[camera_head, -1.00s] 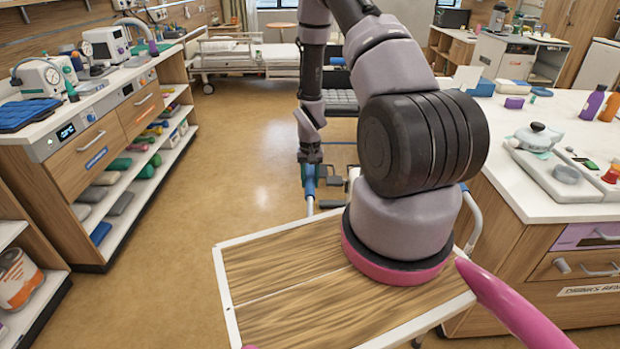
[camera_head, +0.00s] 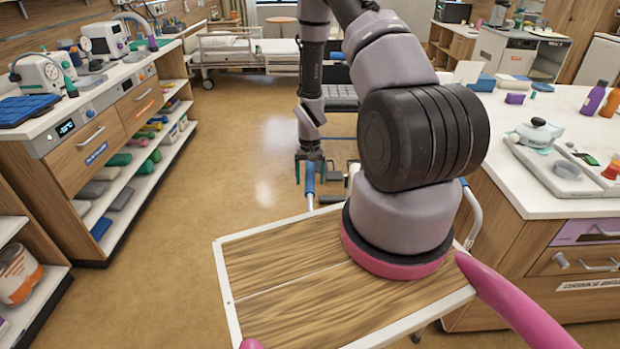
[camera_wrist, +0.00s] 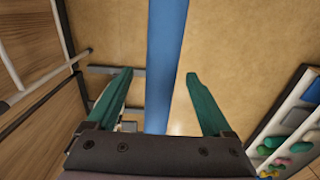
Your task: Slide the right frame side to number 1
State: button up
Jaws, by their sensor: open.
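A metal walking-type frame stands beyond my wooden top, partly hidden by my arm. Its blue-covered bar (camera_head: 309,180) is at the middle of the head view, and a second side tube (camera_head: 474,215) shows right of my arm. My gripper (camera_head: 311,170) is at the blue-covered bar, with its teal fingers apart. In the wrist view, the blue bar (camera_wrist: 165,60) runs lengthwise between the fingers of my open gripper (camera_wrist: 159,73). The right finger looks closer to the bar than the left; contact cannot be told. No number 1 mark is readable.
A counter (camera_head: 540,195) with bottles and a tray stands close on the right. A cabinet with open shelves (camera_head: 125,185) lines the left. A bed (camera_head: 245,55) stands at the back. The floor (camera_head: 220,165) between the cabinet and the frame is clear.

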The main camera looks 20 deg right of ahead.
jog(key=shift+r, duration=3.5)
